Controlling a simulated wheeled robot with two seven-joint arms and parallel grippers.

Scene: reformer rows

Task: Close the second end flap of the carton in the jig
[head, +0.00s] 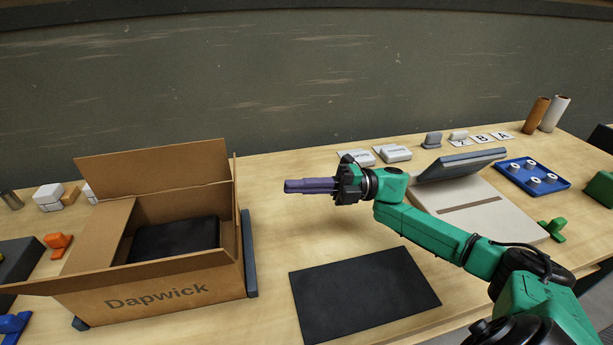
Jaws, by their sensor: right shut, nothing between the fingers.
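The open brown carton (165,292), marked "Dapwick", stands at the left between dark jig parts (249,255). A black item (175,240) lies inside it. The right end flap (235,180) stands up and is seen nearly edge-on. The long back flap (155,168) stands up, and the long front flap (120,273) leans outward. My right gripper (290,186) is shut and empty, right of the carton and apart from it, its fingers pointing left. My left gripper is out of view.
A black mat (362,293) lies at the front middle. A pale device with a tilted grey lid (475,212) stands behind my right arm. A blue tray (532,174), small white boxes (394,153) and two rolls (545,114) are farther back. An orange piece (58,243) is left of the carton.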

